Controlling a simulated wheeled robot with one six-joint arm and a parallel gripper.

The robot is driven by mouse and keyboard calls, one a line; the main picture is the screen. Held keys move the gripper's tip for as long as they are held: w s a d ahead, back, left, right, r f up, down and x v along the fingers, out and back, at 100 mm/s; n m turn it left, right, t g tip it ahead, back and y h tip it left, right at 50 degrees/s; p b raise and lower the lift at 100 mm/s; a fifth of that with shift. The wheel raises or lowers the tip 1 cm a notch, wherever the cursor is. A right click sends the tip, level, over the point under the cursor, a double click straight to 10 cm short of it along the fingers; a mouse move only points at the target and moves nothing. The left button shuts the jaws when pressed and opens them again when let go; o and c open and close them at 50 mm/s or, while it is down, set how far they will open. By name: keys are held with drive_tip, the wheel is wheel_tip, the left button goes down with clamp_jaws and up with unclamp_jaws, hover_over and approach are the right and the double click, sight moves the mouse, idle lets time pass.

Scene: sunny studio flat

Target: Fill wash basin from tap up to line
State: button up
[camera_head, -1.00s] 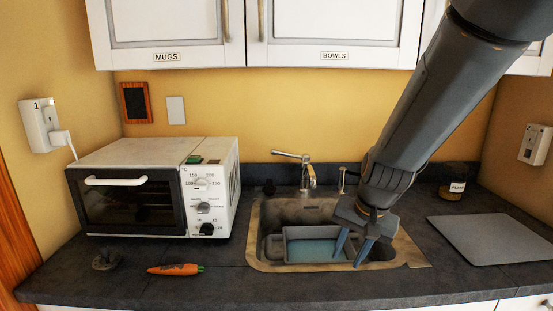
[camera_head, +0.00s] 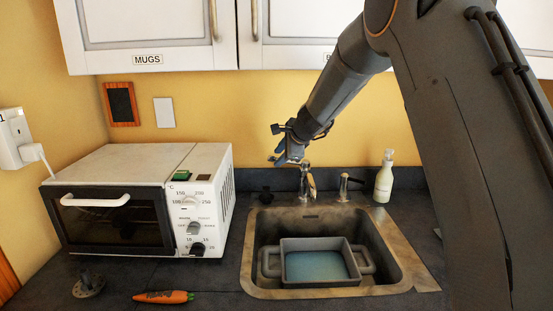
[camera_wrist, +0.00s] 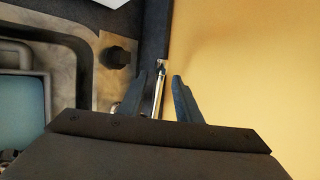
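The wash basin (camera_head: 363,258) is grey with two side handles. It sits inside the sink and holds blue water; I cannot make out a fill line. The chrome tap (camera_head: 311,188) stands behind the sink, its upper part hidden by my gripper (camera_head: 281,154). In the wrist view my gripper (camera_wrist: 169,84) has its blue-grey fingers apart, with the slim metal part of the tap (camera_wrist: 158,92) between them, nearer the left finger. I cannot tell whether they touch. The basin also shows at the left edge of the wrist view (camera_wrist: 47,88). No water stream is visible.
A small side lever (camera_head: 344,187) and a white soap bottle (camera_head: 384,178) stand right of the tap. A toaster oven (camera_head: 120,205) and a carrot (camera_head: 163,297) are left of the sink (camera_head: 262,225). Cupboards hang above.

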sight(276, 159)
drive_tip(key=shift+p+x, duration=0.45)
drive_tip(key=shift+x, duration=1.5)
clamp_jaws()
